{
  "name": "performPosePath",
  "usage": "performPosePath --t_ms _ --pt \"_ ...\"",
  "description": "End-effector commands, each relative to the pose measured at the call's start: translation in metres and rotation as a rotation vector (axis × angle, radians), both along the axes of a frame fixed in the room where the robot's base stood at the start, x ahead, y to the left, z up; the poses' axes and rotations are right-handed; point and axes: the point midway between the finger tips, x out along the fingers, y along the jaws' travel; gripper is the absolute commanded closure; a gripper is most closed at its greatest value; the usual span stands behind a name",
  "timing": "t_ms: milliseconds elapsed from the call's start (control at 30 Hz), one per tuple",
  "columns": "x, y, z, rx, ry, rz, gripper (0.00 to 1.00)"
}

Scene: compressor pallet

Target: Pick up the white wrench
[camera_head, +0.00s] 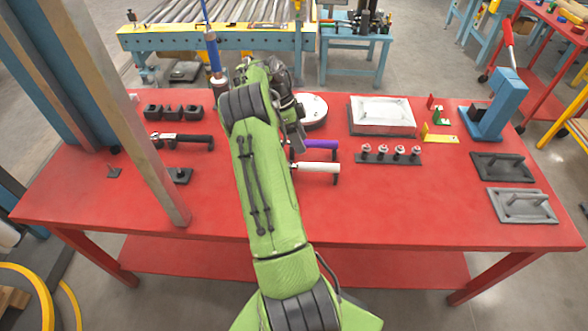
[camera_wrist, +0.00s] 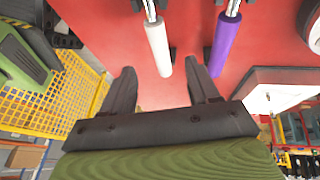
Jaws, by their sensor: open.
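The white wrench (camera_head: 317,167) lies level on the red table, raised on small dark supports, just right of my arm in the head view. In the wrist view its white handle (camera_wrist: 157,45) runs from the top toward my gripper (camera_wrist: 160,70), with the metal shaft at the top edge. My gripper's two dark fingers are apart and empty. The handle's near end shows between the fingertips in the picture; I cannot tell the height gap. In the head view my arm hides the wrench's left end and most of the gripper.
A purple-handled wrench (camera_head: 320,144) lies parallel behind the white one; it also shows right of it in the wrist view (camera_wrist: 224,45). A rack of several pegs (camera_head: 388,158) stands to the right, with a white-topped box (camera_head: 383,114) behind. The front of the red table (camera_head: 380,215) is clear.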

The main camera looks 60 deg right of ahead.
Motion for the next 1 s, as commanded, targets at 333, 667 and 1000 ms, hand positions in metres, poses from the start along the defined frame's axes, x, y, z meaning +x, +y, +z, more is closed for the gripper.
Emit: performPosePath --t_ms 333,667,1000 --pt "-0.026 0.001 -0.058 0.003 -0.001 0.004 0.4" --pt "-0.047 0.003 -0.1 0.0 -0.002 0.005 0.4" --pt "-0.046 0.003 -0.099 0.001 -0.002 0.006 0.66"
